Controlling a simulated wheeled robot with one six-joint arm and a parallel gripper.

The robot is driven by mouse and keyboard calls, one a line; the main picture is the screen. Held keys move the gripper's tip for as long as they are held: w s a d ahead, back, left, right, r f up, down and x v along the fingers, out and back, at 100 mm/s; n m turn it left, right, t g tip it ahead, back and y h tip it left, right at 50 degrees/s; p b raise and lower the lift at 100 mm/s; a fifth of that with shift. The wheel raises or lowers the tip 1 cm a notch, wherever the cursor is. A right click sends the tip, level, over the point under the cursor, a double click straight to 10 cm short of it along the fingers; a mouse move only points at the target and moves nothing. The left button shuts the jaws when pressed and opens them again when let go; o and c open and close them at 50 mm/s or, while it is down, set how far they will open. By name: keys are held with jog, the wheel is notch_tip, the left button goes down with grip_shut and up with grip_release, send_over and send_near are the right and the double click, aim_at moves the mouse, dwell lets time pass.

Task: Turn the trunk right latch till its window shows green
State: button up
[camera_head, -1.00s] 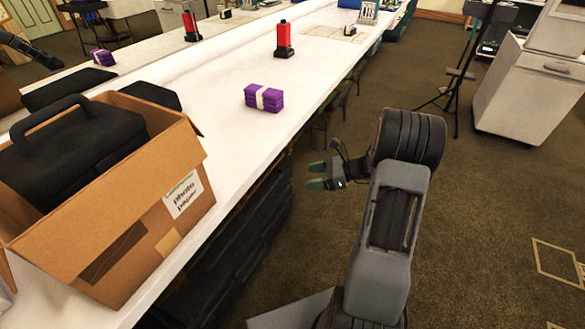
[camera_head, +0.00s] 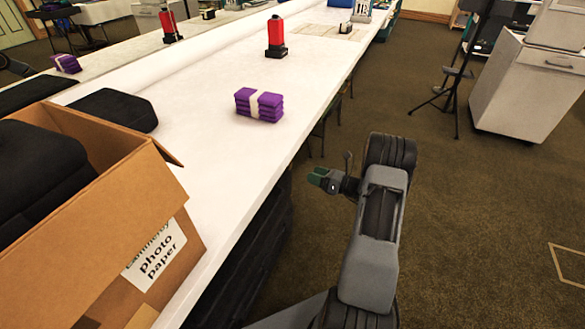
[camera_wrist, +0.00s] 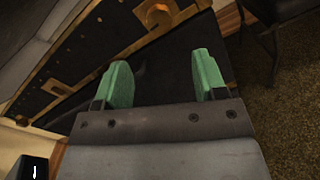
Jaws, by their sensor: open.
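In the wrist view, a black trunk (camera_wrist: 155,68) with brass-coloured edging lies beyond my gripper. A round brass fitting (camera_wrist: 158,14) sits on its edging at the top, and a smaller brass fitting (camera_wrist: 58,88) shows lower left. I cannot tell which is the right latch, and no green window can be made out. My gripper (camera_wrist: 163,78) has its two green fingers apart, with nothing between them. It is apart from the brass fittings. In the head view my gripper (camera_head: 325,180) hangs beside the table's right edge, and the trunk cannot be clearly made out.
A long white table (camera_head: 205,150) runs along the left. On it stand an open cardboard box (camera_head: 95,265) labelled photo paper, a purple bundle (camera_head: 259,105) and a red-and-black object (camera_head: 276,37). Dark shapes lie beneath. Carpeted floor is open on the right, before a grey cabinet (camera_head: 525,95).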

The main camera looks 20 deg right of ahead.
aim_at(291, 166)
jog(key=b+x, duration=0.2)
jog(key=x, duration=0.7)
jog(key=shift+a, duration=0.1)
jog(key=c, duration=0.9)
